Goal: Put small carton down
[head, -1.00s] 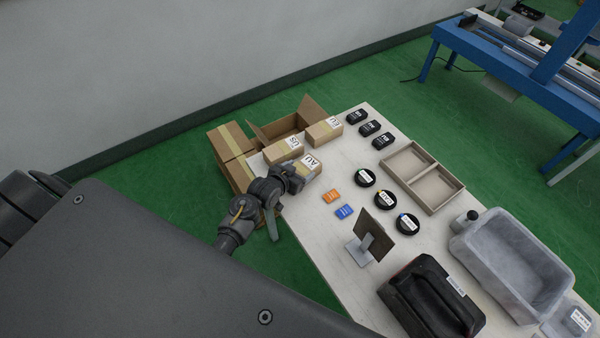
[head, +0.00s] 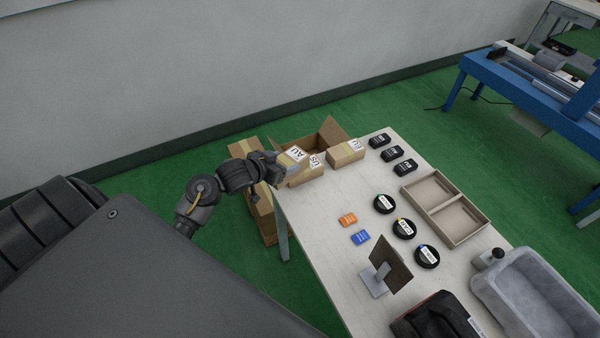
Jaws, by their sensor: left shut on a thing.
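My left gripper (head: 275,161) is shut on a small brown carton marked AU (head: 294,156) at the table's far left corner. The gripper covers part of this carton, and I cannot tell whether it touches the table. A second carton, marked US (head: 311,172), sits right beside it and is partly overlapped in view. A third carton, marked EU (head: 346,153), stands further right on the white table (head: 330,195). My right gripper is out of view.
Stacked boxes (head: 263,213) stand left of the table. Black packs (head: 391,154), round black discs (head: 403,229), a divided tray (head: 446,208) and a tilted panel (head: 390,263) occupy the right. The table's left middle is clear.

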